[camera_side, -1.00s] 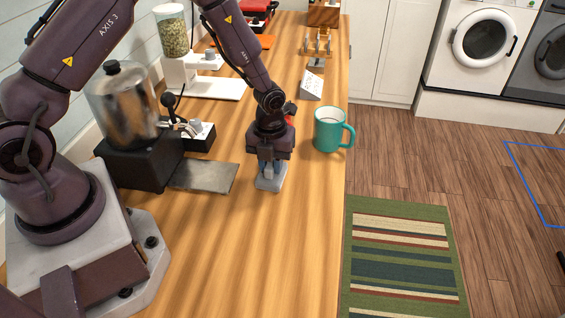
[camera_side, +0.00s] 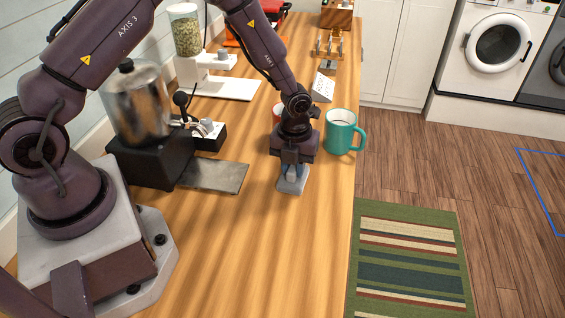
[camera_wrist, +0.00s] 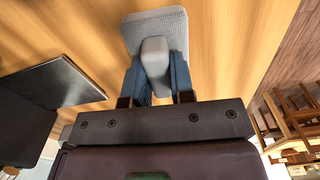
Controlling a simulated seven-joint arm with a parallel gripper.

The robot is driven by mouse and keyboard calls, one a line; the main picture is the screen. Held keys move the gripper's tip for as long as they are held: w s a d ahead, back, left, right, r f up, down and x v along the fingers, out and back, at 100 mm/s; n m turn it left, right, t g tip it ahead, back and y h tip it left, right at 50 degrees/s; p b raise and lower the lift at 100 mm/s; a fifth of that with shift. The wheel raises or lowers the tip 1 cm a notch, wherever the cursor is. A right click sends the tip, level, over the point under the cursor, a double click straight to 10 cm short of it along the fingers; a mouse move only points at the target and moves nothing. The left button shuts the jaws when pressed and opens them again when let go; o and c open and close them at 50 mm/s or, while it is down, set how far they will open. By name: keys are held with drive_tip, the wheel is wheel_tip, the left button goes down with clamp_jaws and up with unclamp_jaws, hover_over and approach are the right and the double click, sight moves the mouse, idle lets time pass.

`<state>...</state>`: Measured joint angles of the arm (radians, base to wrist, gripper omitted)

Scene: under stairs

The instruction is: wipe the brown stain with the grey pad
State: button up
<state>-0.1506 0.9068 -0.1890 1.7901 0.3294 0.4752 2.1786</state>
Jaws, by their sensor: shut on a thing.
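The grey pad (camera_side: 292,185) has a light grey block-shaped handle (camera_wrist: 154,52) on its top. My gripper (camera_side: 291,170) is shut on this handle, with a blue finger on each side of it. The pad is at or just above the wooden worktop, left of and nearer than the teal mug; I cannot tell whether it touches the wood. In the wrist view the pad's textured face edge (camera_wrist: 172,22) sticks out beyond the fingers. I see no brown stain in either view; the pad and my gripper hide some of the worktop.
The teal mug (camera_side: 341,133) stands close to my gripper, near the worktop's right edge. A black grinder base with a flat grey plate (camera_side: 216,177) is to the left. The wooden worktop (camera_side: 255,265) in front is clear.

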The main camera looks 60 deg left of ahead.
drive_tip(key=shift+w+d, duration=0.8)
drive_tip(key=shift+d, duration=0.05)
wheel_tip(320, 180, up, 8)
drive_tip(key=shift+r, duration=0.15)
